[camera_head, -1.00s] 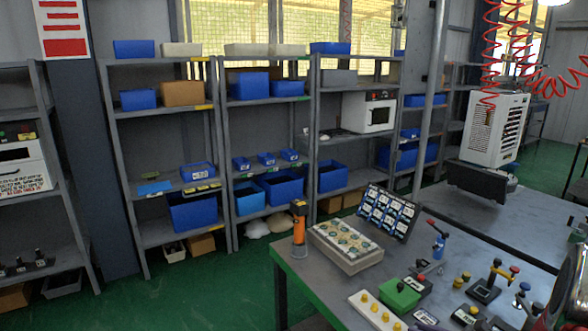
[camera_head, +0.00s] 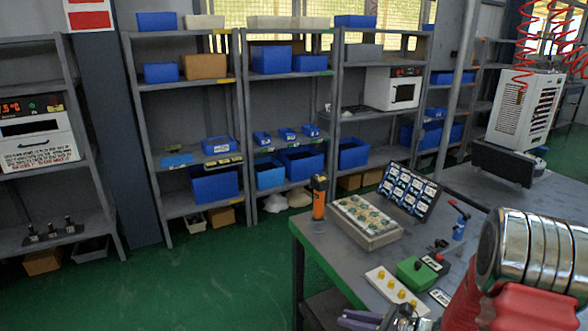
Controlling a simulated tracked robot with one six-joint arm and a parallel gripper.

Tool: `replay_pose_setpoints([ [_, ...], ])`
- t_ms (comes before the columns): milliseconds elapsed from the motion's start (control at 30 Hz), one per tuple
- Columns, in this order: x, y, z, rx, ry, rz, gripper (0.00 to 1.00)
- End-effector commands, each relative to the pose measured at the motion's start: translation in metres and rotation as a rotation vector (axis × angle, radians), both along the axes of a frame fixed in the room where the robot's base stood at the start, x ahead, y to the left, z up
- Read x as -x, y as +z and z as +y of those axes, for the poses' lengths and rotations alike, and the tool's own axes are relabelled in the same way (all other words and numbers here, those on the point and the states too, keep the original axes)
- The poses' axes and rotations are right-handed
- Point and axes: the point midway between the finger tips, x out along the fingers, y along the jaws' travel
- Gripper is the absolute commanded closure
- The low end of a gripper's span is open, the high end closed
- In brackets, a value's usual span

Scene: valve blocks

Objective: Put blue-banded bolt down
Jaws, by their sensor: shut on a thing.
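My arm, a red and chrome link, fills the lower right corner. My gripper (camera_head: 385,319) is partly in view at the bottom edge, low by the near side of the workbench (camera_head: 325,262). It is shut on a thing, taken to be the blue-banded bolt. The bolt itself is not clearly visible; the bottom edge cuts off the grip.
On the bench stand an orange-black cylinder (camera_head: 319,198), a beige block with several round fittings (camera_head: 367,220), a tilted label panel (camera_head: 408,190), a green box (camera_head: 415,271) and a plate with yellow knobs (camera_head: 397,291). Shelves with blue bins stand behind. Green floor is clear at left.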

Motion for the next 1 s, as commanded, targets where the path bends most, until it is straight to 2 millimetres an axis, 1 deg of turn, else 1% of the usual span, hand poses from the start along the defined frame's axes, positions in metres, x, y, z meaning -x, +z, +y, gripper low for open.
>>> replay_pose_setpoints([
  [233, -0.0006, 0.0007, 0.0003, -0.002, -0.009, -0.001, 1.00],
  [367, -0.0027, 0.0026, 0.0035, -0.009, -0.045, -0.007, 1.00],
  [633, -0.0072, 0.0058, 0.0095, -0.024, -0.229, -0.015, 1.00],
  [800, -0.0047, 0.0038, 0.0059, -0.015, -0.359, -0.010, 1.00],
  [1000, -0.0003, 0.0005, 0.0008, -0.001, -0.442, -0.001, 1.00],
])
